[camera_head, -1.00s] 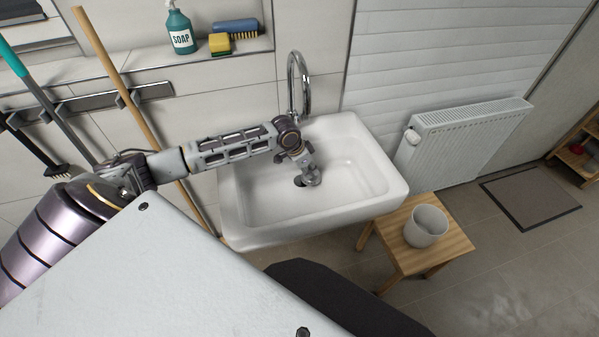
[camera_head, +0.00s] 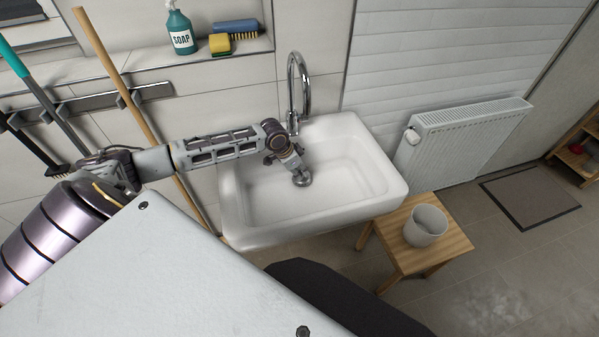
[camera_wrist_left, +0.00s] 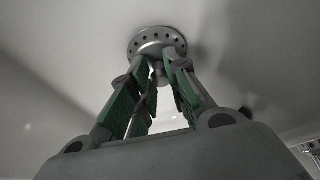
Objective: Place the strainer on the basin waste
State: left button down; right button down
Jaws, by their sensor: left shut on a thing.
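The strainer (camera_wrist_left: 156,37) is a round grey metal disc with small holes around its rim. It shows at the top middle of the left wrist view, at the tips of the green-padded fingers. My left gripper (camera_head: 298,172) points down into the white basin (camera_head: 345,178) and is shut on the strainer. In the head view the strainer shows as a small grey disc (camera_head: 302,180) at the fingertips, over the spot of the basin waste. The waste is hidden beneath it. I cannot tell whether the strainer touches the basin floor. My right gripper is out of view.
A chrome tap (camera_head: 299,88) rises at the basin's back edge. A wooden stool (camera_head: 441,248) with a white bucket (camera_head: 425,226) stands right of the basin. A soap bottle (camera_head: 180,32), sponge (camera_head: 220,44) and brush (camera_head: 236,28) sit on the ledge. A broom handle (camera_head: 113,70) leans at left.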

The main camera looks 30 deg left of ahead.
pick_arm(q)
jog(key=shift+f, duration=0.4)
jog(key=c, duration=1.4)
grip_release()
jog(key=shift+o, duration=0.2)
jog(key=p+v, duration=0.1)
jog(key=v, duration=1.1)
